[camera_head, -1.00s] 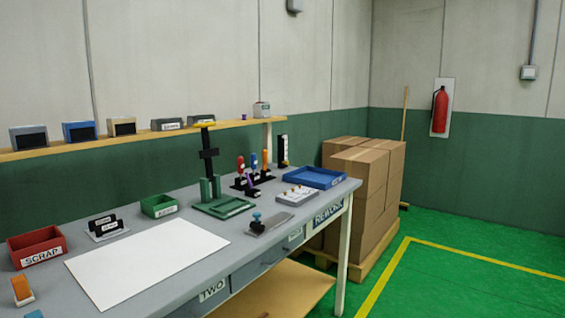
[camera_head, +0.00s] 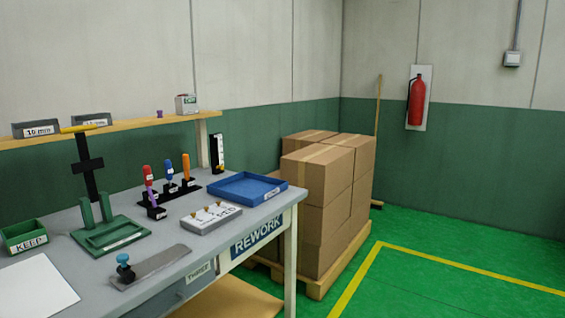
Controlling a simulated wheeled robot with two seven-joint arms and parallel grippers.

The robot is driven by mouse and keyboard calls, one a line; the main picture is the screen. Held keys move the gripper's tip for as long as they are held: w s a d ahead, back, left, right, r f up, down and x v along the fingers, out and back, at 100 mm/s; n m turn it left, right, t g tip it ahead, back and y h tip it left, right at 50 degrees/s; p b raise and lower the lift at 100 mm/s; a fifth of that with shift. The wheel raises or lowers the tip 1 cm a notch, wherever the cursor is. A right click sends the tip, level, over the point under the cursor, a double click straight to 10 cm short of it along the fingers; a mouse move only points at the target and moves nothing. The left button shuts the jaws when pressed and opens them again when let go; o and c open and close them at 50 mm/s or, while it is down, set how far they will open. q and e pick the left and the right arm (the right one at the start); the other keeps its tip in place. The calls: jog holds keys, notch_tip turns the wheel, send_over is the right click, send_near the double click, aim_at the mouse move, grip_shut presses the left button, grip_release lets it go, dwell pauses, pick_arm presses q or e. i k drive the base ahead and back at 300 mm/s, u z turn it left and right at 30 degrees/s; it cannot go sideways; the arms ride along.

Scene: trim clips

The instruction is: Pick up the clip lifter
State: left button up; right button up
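A black tool rack (camera_head: 194,189) stands on the workbench and holds upright tools. One has a red handle (camera_head: 148,174), one a blue and red handle (camera_head: 169,169) and one an orange handle (camera_head: 186,167). A small purple piece (camera_head: 153,199) shows in front of the rack. I cannot tell from the view which of these tools is the clip lifter. Neither of my grippers is in view.
On the bench (camera_head: 75,262) are a blue tray (camera_head: 246,187), a grey block with pale clips (camera_head: 212,218), a green press fixture (camera_head: 110,235), a grey strip with a blue knob (camera_head: 152,266) and a green KEEP bin (camera_head: 24,236). Stacked cartons (camera_head: 325,200) stand beyond the bench.

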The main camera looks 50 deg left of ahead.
aim_at(185, 157)
jog(key=u, duration=0.25)
jog(key=i, duration=1.45)
jog(key=u, duration=0.9)
